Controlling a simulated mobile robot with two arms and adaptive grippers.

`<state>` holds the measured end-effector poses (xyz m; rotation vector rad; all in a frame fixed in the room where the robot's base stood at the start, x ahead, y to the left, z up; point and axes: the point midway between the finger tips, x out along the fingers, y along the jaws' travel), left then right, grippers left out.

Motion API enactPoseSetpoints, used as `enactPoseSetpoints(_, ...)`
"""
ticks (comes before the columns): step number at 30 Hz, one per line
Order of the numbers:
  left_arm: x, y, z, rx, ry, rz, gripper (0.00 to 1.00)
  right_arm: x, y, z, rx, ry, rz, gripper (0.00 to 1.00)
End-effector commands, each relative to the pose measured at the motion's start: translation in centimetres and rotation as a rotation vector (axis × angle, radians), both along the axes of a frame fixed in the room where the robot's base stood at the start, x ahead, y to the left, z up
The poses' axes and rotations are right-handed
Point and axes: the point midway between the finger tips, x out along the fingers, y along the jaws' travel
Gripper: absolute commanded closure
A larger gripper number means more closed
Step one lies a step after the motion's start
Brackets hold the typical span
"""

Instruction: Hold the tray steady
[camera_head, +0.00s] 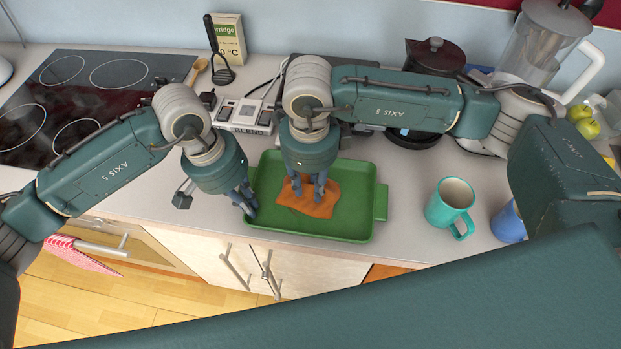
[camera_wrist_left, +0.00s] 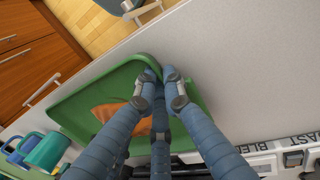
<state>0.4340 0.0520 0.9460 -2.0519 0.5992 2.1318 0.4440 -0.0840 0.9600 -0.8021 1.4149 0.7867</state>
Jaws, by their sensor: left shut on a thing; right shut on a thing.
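The green tray (camera_head: 352,212) lies flat on the grey counter near its front edge; it also shows in the left wrist view (camera_wrist_left: 82,97). My left gripper (camera_head: 247,205) is shut on the tray's left end; in the left wrist view its fingertips (camera_wrist_left: 160,78) meet at the tray's rim. An orange cloth (camera_head: 297,203) lies spread on the tray floor, and part of it shows in the left wrist view (camera_wrist_left: 106,111). My right gripper (camera_head: 316,184) points down over the tray, shut on the cloth. The fingers hide part of the cloth.
A teal mug (camera_head: 450,204) stands right of the tray, with a blue mug (camera_head: 508,224) beyond it. A black hob (camera_head: 88,95) is at left. Counter between tray and teal mug is clear.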

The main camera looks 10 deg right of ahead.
Motion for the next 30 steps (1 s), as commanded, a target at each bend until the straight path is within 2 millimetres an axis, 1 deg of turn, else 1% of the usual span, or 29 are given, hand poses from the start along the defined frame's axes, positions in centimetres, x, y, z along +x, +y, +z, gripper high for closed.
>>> enactPoseSetpoints(1,0.0,0.0,0.0,-0.001,-0.001,0.000,1.00,-0.5,0.2,0.0,0.000,0.001,0.003,0.93)
enactPoseSetpoints(6,0.0,0.0,0.0,-0.001,-0.001,0.000,1.00,-1.9,0.8,0.1,0.001,-0.001,0.003,0.93)
enactPoseSetpoints(10,0.0,0.0,0.0,-0.001,-0.001,0.000,1.00,-2.4,1.0,0.2,0.001,-0.001,0.001,0.93)
enactPoseSetpoints(14,0.0,0.0,0.0,-0.001,-0.001,0.000,1.00,-2.5,1.0,0.0,0.000,0.000,0.000,0.93)
enactPoseSetpoints(17,0.0,0.0,0.1,-0.001,-0.001,0.000,1.00,-2.3,0.9,-0.1,-0.001,-0.001,-0.001,0.93)
enactPoseSetpoints(27,0.0,-0.1,0.1,-0.002,-0.001,-0.002,1.00,0.3,-0.3,-0.5,-0.004,0.000,-0.005,0.93)
enactPoseSetpoints(30,0.0,-0.1,0.1,-0.002,0.000,-0.002,1.00,0.8,-0.5,-0.7,-0.004,-0.001,-0.005,0.93)
